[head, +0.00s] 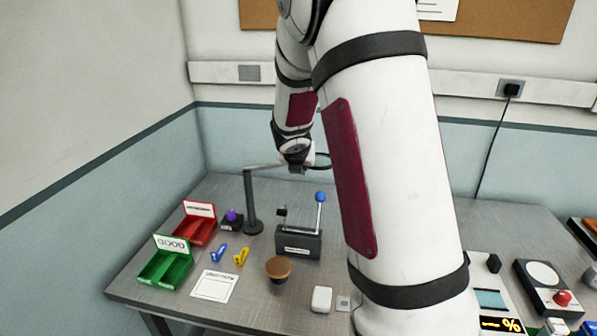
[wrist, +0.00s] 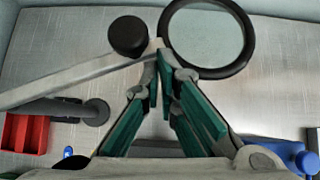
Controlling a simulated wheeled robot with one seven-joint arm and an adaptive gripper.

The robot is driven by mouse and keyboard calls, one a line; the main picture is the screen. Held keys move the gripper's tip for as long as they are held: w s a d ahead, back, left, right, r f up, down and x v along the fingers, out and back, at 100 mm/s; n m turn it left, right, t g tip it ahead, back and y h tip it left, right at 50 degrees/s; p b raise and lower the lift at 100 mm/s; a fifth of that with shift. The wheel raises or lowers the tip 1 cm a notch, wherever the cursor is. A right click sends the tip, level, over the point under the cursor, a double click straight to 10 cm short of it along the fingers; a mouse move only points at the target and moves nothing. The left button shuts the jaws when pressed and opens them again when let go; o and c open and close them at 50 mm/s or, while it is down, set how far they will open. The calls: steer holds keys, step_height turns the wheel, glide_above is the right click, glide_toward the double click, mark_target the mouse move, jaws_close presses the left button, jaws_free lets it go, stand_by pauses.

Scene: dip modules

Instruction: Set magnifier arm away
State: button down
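The magnifier has a dark upright post (head: 251,203) at the back left of the bench. Its grey arm (head: 264,167) reaches right from the post top toward my gripper (head: 296,168). In the wrist view the grey bar (wrist: 75,82) comes in from the left to a black knob (wrist: 128,36), with the black-rimmed round lens (wrist: 250,40) just right of it. My gripper (wrist: 160,62) has its teal-padded fingertips close together on the narrow part between knob and lens. It appears shut on the magnifier arm; the exact contact is partly hidden by the fingers.
Below stand a red bin (head: 197,226), a green bin (head: 165,266), a dark block with a purple knob (head: 232,220) and a dark fixture with a blue-knobbed lever (head: 298,243). A brown-topped round object (head: 278,268) is in front. My arm hides the bench's middle right.

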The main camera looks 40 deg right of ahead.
steer(key=shift+w+d+f+n+b, duration=0.1)
steer(key=shift+w+d+n+b, duration=0.2)
steer(key=shift+d+n+b, duration=0.35)
steer(key=shift+w+d+t+y, duration=0.2)
steer(key=shift+d+t+y, duration=0.1)
steer(key=shift+y, duration=0.1)
steer(key=shift+w+d+n, duration=0.15)
steer(key=shift+d+n, duration=0.05)
steer(key=shift+n, duration=0.15)
steer(key=shift+w+d+n+t+y+b, duration=0.2)
steer(key=shift+w+n+t+y+b, duration=0.5)
steer(key=shift+n+y+b, duration=0.25)
steer(key=w+d+n+y+b, duration=0.1)
steer(key=w+n+y, duration=0.2)
steer(key=w+n, duration=0.2)
steer(key=shift+w+d+t, duration=0.15)
steer(key=shift+w+t, duration=0.15)
steer(key=shift+w, duration=0.4)
steer(key=shift+w+y, duration=0.1)
steer(key=shift+y, duration=0.25)
